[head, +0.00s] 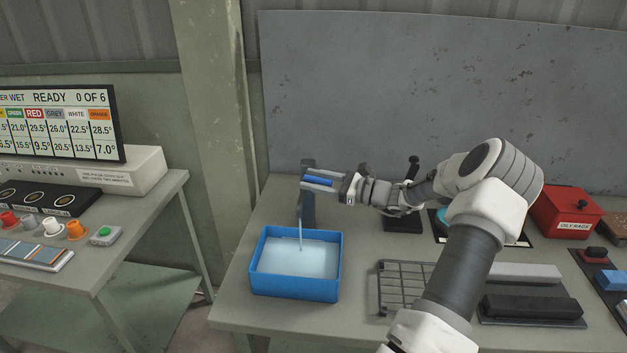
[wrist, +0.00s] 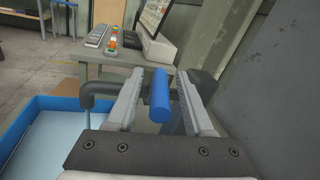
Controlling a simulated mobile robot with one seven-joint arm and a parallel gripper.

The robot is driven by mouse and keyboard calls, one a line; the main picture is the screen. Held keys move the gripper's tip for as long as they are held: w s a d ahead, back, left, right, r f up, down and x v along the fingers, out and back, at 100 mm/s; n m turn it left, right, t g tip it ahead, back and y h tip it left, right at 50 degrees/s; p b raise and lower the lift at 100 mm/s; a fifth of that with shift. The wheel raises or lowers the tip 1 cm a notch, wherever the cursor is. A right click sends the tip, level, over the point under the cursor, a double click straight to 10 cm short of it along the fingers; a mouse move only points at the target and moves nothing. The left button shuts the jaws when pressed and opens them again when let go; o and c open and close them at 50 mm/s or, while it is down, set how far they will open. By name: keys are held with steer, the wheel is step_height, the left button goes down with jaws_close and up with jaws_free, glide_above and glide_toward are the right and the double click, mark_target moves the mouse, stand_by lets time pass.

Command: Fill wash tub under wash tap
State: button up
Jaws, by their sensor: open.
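The blue wash tub (head: 296,289) stands on the workbench at the front left, holding pale water. A thin stream falls into it from the dark wash tap (head: 308,208) behind it. The tap's blue lever (head: 319,181) sticks out to the right. My gripper (head: 318,180) is open, with its two fingers on either side of the blue lever. In the wrist view the blue lever (wrist: 160,95) lies between the fingers, apart from at least the right one. The tub (wrist: 24,125) shows at the left there, with the tap's spout (wrist: 100,88) over it.
A wire rack (head: 402,286) lies right of the tub, with dark and grey blocks beyond my arm. A red box labelled oily rags (head: 566,211) stands at the back right. A second table with a display (head: 60,125) is at the left. A grey panel (head: 430,95) closes the back.

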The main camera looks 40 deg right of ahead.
steer(key=b+v, duration=0.1)
steer(key=v, duration=1.6)
steer(key=shift+s+d, duration=0.15)
steer(key=shift+s, duration=0.05)
steer(key=shift+w, duration=0.1)
stand_by(1.7)
